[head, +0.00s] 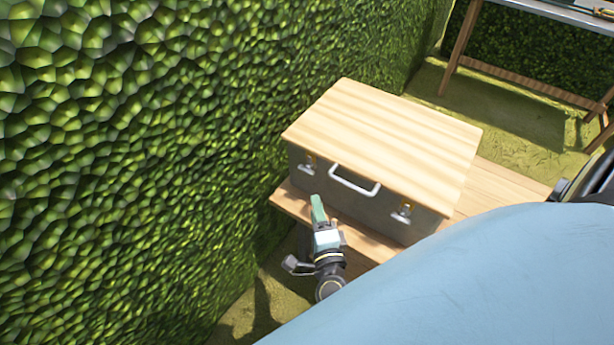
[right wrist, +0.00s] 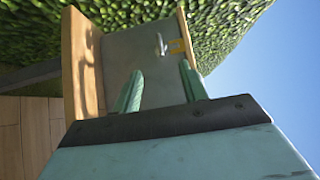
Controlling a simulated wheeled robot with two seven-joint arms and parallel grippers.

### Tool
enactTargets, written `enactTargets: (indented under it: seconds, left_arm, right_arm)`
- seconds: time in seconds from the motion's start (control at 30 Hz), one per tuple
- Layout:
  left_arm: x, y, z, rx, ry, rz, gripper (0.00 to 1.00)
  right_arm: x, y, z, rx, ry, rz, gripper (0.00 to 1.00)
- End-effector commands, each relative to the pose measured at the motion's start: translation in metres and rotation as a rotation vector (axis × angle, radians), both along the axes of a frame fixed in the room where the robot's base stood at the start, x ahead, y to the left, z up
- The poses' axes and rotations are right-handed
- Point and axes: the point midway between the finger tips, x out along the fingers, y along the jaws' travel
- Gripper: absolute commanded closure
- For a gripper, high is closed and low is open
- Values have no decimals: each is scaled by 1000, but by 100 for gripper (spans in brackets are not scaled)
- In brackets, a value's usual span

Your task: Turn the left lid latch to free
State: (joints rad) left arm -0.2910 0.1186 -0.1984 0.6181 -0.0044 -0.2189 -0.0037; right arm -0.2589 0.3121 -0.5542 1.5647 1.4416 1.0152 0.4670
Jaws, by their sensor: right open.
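A grey box (head: 333,194) with a pale wooden lid (head: 385,130) sits on a wooden bench. The left lid latch (head: 307,165), a silver lever by a brass plate, is on the front face just under the lid. A latch lever, apparently the left one, also shows in the right wrist view (right wrist: 160,45). My right gripper (head: 317,198) is in front of the box, below the left latch. Its green fingers (right wrist: 160,72) are open and empty, pointing toward the front face, with the latch apart beyond their tips. My left gripper is not in view.
A metal carry handle (head: 354,181) and the right latch (head: 402,213) are on the same face. The wooden bench (head: 490,187) extends past the box on the right. A tall green hedge (head: 150,150) stands close on the left. A table (head: 462,45) stands at the back right.

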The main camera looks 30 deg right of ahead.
Motion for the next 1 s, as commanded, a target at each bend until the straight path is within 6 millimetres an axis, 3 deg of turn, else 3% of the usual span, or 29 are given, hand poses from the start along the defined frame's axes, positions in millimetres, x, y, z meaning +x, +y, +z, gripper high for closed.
enactTargets:
  seconds: [0.3, 0.5, 0.7, 1.0]
  left_arm:
    - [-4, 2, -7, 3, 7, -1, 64]
    - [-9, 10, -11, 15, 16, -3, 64]
    - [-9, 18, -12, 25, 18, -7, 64]
    - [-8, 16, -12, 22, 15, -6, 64]
  right_arm:
    - [64, -26, 0, -6, -1, 1, 57]
    - [93, -38, -1, -6, 0, 2, 57]
    - [104, -43, -1, -5, 3, 2, 57]
    - [105, -44, 0, -4, 3, 2, 60]
